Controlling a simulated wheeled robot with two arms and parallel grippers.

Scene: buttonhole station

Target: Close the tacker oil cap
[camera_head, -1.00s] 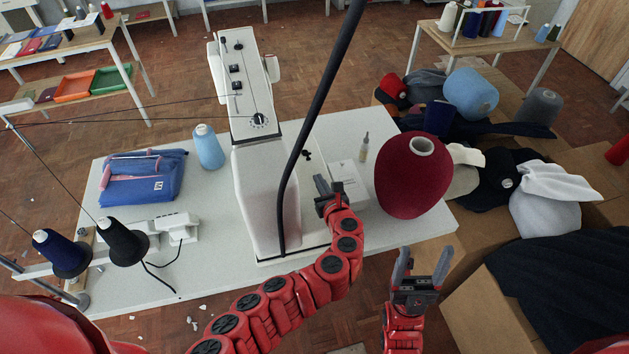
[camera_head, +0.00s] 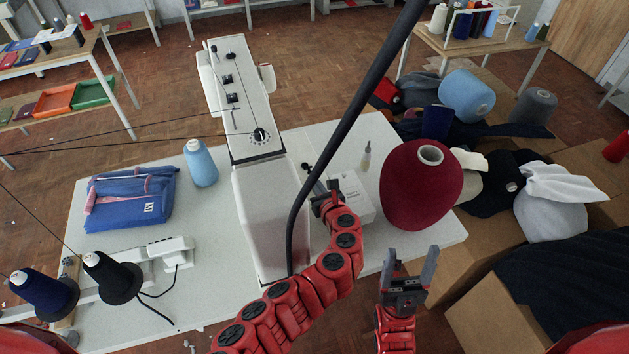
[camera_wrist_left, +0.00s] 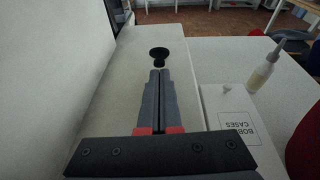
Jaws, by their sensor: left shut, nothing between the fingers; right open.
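The tacker (camera_head: 265,200) is a tall white machine on the white table. A small black round-topped piece, seemingly the oil cap (camera_wrist_left: 159,54), stands on its pale base; it also shows in the head view (camera_head: 305,167). I cannot tell how far it is open. My left gripper (camera_wrist_left: 159,74) is shut and empty, its fingertips just short of the black piece, with a small gap in the picture. In the head view the left gripper (camera_head: 321,188) is partly hidden by its own arm. My right gripper (camera_head: 410,262) is open and empty at the table's front edge.
A white box marked bobbin cases (camera_head: 350,198), a small bottle (camera_head: 365,158) and a big dark red cone (camera_head: 420,190) stand right of the tacker. A black hose (camera_head: 350,115) crosses in front.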

